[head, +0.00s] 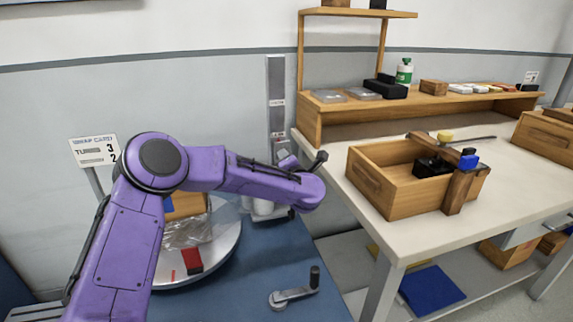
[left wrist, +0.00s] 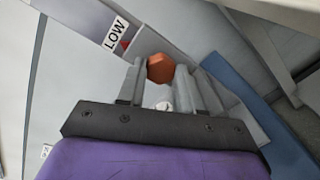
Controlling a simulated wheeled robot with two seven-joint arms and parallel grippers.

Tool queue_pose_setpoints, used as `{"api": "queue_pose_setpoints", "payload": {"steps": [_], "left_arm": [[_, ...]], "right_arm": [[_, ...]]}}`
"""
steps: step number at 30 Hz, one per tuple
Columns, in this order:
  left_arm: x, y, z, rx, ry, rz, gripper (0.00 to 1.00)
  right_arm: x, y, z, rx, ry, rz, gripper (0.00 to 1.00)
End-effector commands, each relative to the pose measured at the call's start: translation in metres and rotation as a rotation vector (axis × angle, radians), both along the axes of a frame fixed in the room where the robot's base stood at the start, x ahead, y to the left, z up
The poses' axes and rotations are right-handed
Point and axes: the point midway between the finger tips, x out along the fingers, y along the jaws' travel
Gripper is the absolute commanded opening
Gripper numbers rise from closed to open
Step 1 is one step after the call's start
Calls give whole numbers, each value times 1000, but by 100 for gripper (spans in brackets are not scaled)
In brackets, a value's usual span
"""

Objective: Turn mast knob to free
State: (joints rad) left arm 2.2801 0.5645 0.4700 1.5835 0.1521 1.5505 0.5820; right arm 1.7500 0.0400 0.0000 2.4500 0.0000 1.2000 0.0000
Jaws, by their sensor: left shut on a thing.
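The grey mast (head: 277,95) stands upright against the wall, with small labels on its face. In the left wrist view an orange-red hexagonal mast knob (left wrist: 160,68) sits between the fingertips of my left gripper (left wrist: 161,76), which is shut on it. A "LOW" label (left wrist: 115,33) with a small red mark shows beside the knob. In the head view my purple left arm reaches across to the mast's lower part and hides the knob. My right gripper is in neither view.
A round turntable (head: 225,245) with a wrapped load is behind my left arm. A crank handle (head: 295,290) lies on the blue surface. At right, a white workbench (head: 375,235) holds a wooden box (head: 385,190) with a clamp.

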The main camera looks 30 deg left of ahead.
Motion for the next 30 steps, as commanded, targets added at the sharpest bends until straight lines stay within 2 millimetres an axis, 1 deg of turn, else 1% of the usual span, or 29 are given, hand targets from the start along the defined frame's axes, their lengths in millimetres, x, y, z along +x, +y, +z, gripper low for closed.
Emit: {"api": "queue_pose_setpoints", "payload": {"steps": [1, 12, 13, 14, 15, 24, 26, 29, 30], "left_arm": [[-1, 0, -3, -6, 3, 0, 5], [-1, 0, -3, -7, 1, 1, 4], [-1, -1, -3, -7, 1, 1, 45], [-1, -1, -3, -6, 0, 0, 54], [-1, 0, -3, -6, 0, 0, 60], [-2, -2, -1, -4, -2, -1, 60], [-6, -8, 0, -4, -2, -3, 60], [-20, -22, 2, -2, -2, -3, 60], [-26, -30, 2, -3, -2, -5, 60]], "right_arm": [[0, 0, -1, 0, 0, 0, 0], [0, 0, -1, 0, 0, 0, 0], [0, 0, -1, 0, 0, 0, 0], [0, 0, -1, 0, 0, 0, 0], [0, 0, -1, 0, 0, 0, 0], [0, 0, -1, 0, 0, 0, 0], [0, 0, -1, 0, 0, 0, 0], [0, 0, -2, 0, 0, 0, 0], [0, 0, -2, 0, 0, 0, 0]]}}
